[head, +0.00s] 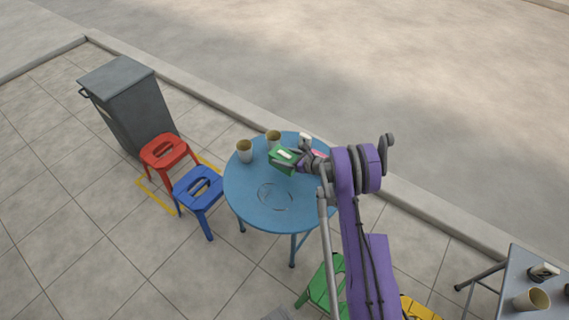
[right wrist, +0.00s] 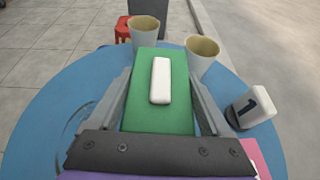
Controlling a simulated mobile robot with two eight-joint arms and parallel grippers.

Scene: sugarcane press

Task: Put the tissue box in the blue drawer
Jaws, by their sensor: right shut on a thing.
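The tissue box (head: 283,159) is green with a white strip on top. My right gripper (head: 300,163) is shut on it, over the far part of the round blue table (head: 245,195). In the right wrist view the tissue box (right wrist: 150,118) lies between the two grey fingers, its white strip facing up. I cannot tell whether its underside touches the table. No blue drawer shows in either view. My left gripper is not in view.
Two cups (head: 244,151) (head: 273,138) stand beside the tissue box. A white number stand (right wrist: 254,106) and a pink item (right wrist: 252,152) are close to the right gripper. Red (head: 165,151) and blue (head: 197,186) stools and a grey bin (head: 128,100) stand left. The table's near part is clear.

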